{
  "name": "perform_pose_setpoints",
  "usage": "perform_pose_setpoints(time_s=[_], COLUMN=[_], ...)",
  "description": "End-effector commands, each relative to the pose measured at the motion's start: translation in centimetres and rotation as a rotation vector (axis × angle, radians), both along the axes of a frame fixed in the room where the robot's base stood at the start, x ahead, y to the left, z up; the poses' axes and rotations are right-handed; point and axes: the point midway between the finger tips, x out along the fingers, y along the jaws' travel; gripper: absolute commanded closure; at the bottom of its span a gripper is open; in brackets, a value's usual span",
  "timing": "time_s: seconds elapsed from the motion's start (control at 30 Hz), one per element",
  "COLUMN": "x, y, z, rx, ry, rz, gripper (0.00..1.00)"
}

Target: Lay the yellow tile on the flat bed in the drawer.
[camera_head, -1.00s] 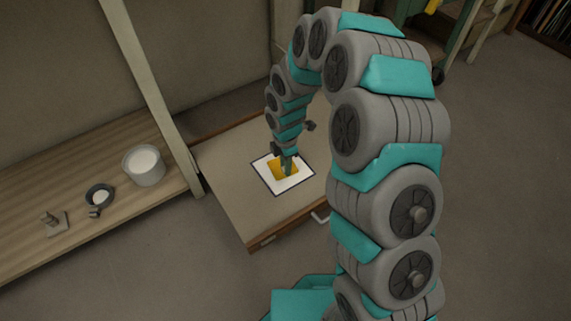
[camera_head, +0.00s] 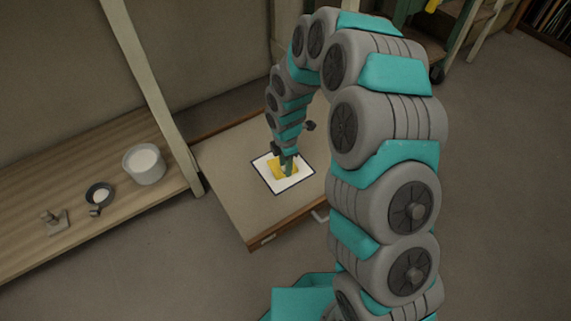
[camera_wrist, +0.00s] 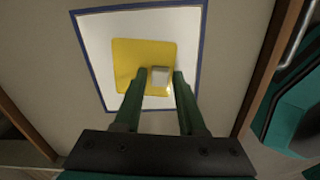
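The yellow tile (camera_wrist: 130,52) has a small pale knob (camera_wrist: 160,75) on it. The tile appears to lie flat on the white square bed (camera_wrist: 103,36) with a blue border, turned slightly relative to that border. In the head view the tile (camera_head: 276,167) is within the white bed (camera_head: 270,180), partly hidden by my gripper (camera_head: 288,170). In the wrist view my gripper (camera_wrist: 160,73) is open, its two green fingers on either side of the knob with a gap at each side.
The bed lies in a wide open drawer (camera_head: 230,185) with a wooden front and a handle (camera_head: 319,216). To the left, a wooden bench (camera_head: 85,185) carries a white pot (camera_head: 144,165), a small dark dish (camera_head: 99,194) and a grey stamp-like object (camera_head: 54,221). An upright post (camera_head: 150,85) stands between bench and drawer.

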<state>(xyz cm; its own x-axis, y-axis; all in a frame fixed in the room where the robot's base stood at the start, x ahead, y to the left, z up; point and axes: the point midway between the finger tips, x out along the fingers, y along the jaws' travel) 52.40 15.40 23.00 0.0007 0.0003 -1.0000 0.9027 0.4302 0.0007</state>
Motion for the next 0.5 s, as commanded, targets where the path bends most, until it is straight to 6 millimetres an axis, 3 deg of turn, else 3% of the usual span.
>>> perform_pose_setpoints(time_s=[0.17,0.5], x=[-0.01,0.01], y=[0.00,0.02], z=[-0.01,0.27], rx=[0.000,0.000], ry=[0.000,0.000], rz=[0.000,0.000], gripper=[0.39,0.39])
